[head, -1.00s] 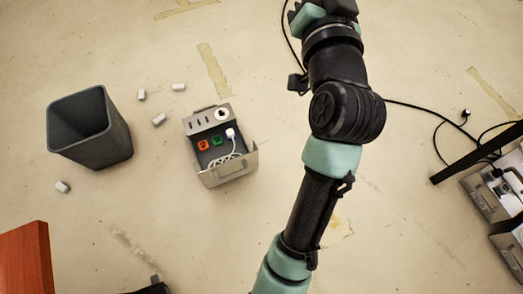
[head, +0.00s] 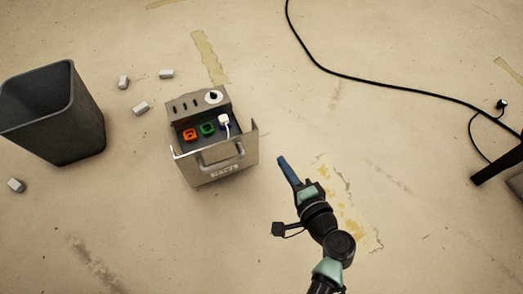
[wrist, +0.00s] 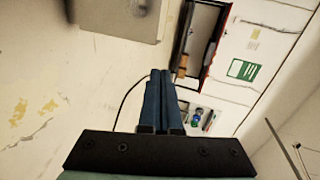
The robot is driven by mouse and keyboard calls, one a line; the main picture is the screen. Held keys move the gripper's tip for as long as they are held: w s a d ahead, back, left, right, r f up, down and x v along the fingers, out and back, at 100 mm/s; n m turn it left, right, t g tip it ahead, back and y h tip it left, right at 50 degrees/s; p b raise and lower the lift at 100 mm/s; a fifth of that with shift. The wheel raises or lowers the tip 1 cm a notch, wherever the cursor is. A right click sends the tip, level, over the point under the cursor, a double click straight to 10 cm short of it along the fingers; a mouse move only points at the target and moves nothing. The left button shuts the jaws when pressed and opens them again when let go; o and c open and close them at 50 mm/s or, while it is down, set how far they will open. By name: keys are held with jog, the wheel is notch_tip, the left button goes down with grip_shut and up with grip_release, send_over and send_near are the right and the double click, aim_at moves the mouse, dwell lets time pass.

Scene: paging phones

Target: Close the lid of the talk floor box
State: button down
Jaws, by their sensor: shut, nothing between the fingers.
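The floor box (head: 181,112) stands open on the floor, left of centre in the head view. Orange and green sockets and a white plug with a pale cable show inside it. A metal panel (head: 208,177) with a handle and a small label stands at its front edge, apparently the lid, raised. I cannot read the label surely. My gripper (head: 282,160) is right of the box, apart from it, its blue fingers together and empty. The fingers also show closed in the wrist view (wrist: 160,73).
A dark bin (head: 70,140) stands left of the box, with several small pale blocks (head: 140,108) nearby. A black cable (head: 350,72) crosses the floor behind and right. Floor around my gripper is clear. A red-edged cabinet (wrist: 213,55) shows in the wrist view.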

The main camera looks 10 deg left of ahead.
notch_tip(320, 180, down, 3)
jog(key=b, duration=0.8)
send_near(257, 131)
jog(key=shift+m, duration=0.3)
jog(key=x, duration=0.2)
jog(key=f+x, duration=0.1)
jog(key=x, duration=0.2)
jog(key=shift+w+a+r, duration=0.1)
jog(key=shift+w+a, duration=0.3)
jog(key=shift+w, duration=0.1)
jog(key=shift+w+a+r, duration=0.1)
jog(key=shift+w+r, duration=0.05)
